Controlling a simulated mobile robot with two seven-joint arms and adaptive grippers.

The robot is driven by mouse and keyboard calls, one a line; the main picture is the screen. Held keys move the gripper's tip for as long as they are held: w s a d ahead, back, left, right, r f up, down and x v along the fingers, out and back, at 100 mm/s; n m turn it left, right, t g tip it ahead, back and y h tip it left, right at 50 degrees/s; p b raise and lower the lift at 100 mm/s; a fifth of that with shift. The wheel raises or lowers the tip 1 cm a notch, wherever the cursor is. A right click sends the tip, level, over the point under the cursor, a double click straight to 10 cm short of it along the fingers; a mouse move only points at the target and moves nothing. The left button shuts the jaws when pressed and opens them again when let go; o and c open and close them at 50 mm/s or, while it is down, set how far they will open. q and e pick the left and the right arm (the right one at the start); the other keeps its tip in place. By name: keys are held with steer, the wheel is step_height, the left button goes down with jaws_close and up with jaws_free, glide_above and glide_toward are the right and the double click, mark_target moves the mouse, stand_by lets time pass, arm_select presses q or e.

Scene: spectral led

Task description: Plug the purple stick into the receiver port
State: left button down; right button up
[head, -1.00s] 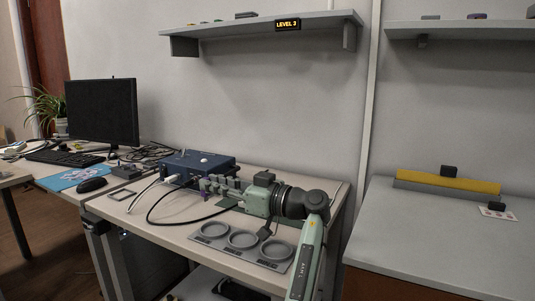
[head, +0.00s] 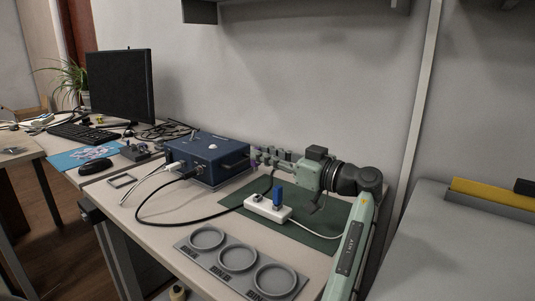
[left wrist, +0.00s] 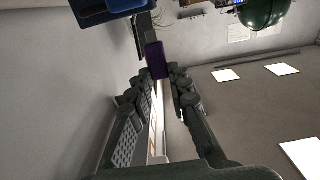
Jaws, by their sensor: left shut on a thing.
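The purple stick (left wrist: 155,60) is between the tips of my left gripper (left wrist: 158,78) in the left wrist view, and the gripper is shut on it. A grey end of the stick points toward the blue box. The blue receiver box (head: 205,158) stands on the desk in the head view; its edge shows at the top of the wrist view (left wrist: 92,10). My left gripper (head: 256,157) is at the box's right side in the head view. The port itself is hidden, and I cannot tell whether the stick touches it. My right gripper is out of view.
A white power strip (head: 267,209) with a blue stick (head: 278,196) lies on a green mat (head: 312,234) below my arm. A grey tray (head: 190,250) with three rings is at the front. Cables run from the box's front. A monitor (head: 121,85) stands at left.

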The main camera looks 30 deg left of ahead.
arm_select(q)
steer(key=shift+f+b, duration=0.95)
steer(key=shift+f, duration=1.85)
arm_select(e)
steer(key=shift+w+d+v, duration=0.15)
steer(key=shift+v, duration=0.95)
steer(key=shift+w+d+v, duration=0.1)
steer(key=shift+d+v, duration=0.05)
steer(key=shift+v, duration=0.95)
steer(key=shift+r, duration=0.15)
arm_select(q)
steer(key=shift+d+b, duration=0.15)
steer(key=shift+b, duration=0.3)
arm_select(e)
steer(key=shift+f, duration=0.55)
arm_select(q)
steer(key=shift+b, duration=0.5)
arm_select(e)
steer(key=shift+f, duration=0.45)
arm_select(q)
steer(key=shift+f, duration=0.2)
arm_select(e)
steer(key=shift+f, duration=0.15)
